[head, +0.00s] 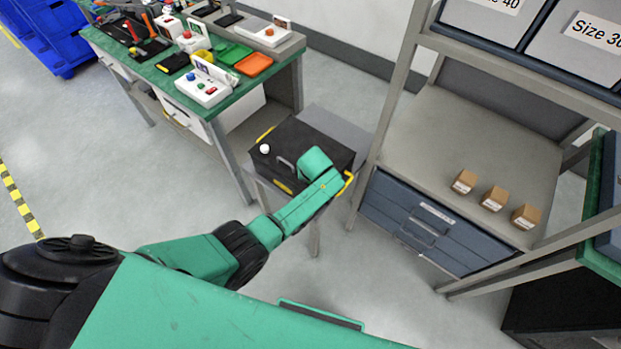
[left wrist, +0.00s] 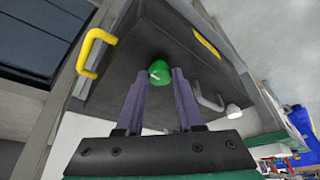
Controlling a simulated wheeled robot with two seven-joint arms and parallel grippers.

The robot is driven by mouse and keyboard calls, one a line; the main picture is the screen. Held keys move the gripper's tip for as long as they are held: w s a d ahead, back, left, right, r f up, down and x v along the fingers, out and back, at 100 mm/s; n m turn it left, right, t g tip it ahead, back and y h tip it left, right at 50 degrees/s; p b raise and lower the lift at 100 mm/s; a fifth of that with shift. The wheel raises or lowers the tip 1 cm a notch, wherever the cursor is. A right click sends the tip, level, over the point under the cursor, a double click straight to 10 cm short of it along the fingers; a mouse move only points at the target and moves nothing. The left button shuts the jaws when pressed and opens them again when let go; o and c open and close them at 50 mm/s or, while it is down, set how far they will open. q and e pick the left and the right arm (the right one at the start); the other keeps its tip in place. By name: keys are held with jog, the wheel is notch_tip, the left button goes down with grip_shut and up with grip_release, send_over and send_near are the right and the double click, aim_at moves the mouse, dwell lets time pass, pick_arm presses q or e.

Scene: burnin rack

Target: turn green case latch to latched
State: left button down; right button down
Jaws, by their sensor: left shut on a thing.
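The black case (head: 313,136) sits on a grey stand beside the green-topped bench. Its green latch (left wrist: 159,70) is a round knob with a pale line on its face, on the dark case front in the left wrist view. My left gripper (left wrist: 157,78) has its two fingers shut on the green latch, one finger on each side. In the head view, my left arm's green wrist hides the latch and the fingertips. A white knob (head: 265,149) and a grey handle (head: 286,163) show to the left of the wrist. My right gripper is not in view.
A yellow handle (head: 348,183) is close to my left wrist. A grey shelf rack (head: 420,100) with blue drawers and cardboard boxes stands to the right. The bench (head: 215,108) at the back left holds devices and trays. Open floor lies left of the arm.

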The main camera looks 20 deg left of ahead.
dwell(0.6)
pick_arm(q)
jog(key=c, duration=0.5)
grip_release()
jog(key=shift+c, duration=0.2)
jog(key=shift+r, duration=0.1)
jog(key=shift+d+r, duration=0.1)
jog(key=shift+r, duration=0.2)
jog(key=p+v, duration=0.1)
jog(key=v, duration=0.4)
jog(key=shift+s+r+p, duration=0.15)
jog(key=shift+p, duration=0.2)
jog(key=v, duration=0.8)
jog(key=shift+d+r, duration=0.15)
jog(key=shift+s, duration=0.15)
